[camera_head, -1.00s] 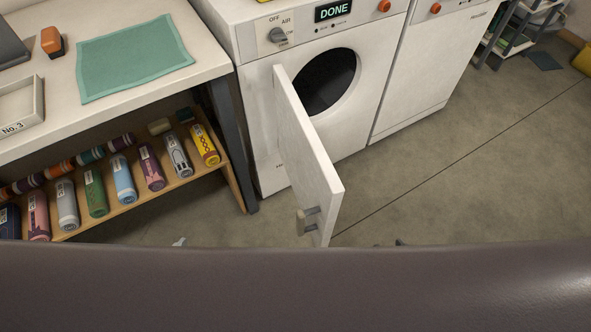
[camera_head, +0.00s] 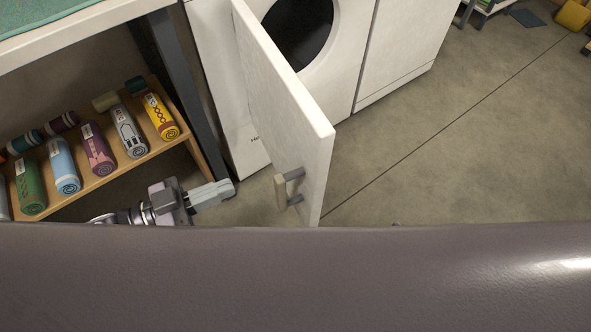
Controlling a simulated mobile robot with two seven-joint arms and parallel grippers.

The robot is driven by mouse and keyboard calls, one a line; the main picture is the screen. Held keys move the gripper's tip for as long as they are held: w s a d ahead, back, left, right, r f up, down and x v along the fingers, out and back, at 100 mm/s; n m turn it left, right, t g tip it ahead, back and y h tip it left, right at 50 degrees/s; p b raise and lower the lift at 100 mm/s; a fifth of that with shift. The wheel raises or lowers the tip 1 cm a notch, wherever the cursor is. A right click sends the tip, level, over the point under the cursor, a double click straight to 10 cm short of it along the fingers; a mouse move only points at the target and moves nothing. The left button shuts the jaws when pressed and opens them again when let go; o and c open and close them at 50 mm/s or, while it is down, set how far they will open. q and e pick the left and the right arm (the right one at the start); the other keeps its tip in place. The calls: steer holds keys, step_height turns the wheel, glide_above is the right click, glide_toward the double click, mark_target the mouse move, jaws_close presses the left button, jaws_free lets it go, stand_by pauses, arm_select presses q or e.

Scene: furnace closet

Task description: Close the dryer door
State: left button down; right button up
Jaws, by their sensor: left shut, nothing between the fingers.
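The white dryer door (camera_head: 285,110) stands open, swung out from the dryer (camera_head: 232,130) toward me. Its handle (camera_head: 281,191) is on the left face near the door's free edge. The round dark dryer opening (camera_head: 297,32) shows behind the door. My left gripper (camera_head: 228,188) is at the lower left of the door, shut and empty, pointing right. Its tips are a short gap left of the handle and do not touch the door. My right gripper is not in view.
A wooden shelf (camera_head: 149,147) with several rolled towels and a dark table leg (camera_head: 180,80) stand left of my gripper. A second white appliance (camera_head: 405,45) stands right of the dryer. The floor (camera_head: 450,150) to the right is clear.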

mark_target(305, 158)
arm_select(q)
steer(key=b+x, duration=0.1)
steer(key=x, duration=1.2)
steer(key=shift+w+d+f, duration=0.1)
steer(key=shift+w+d, duration=0.05)
steer(key=shift+d, duration=0.15)
steer(key=shift+d, duration=0.15)
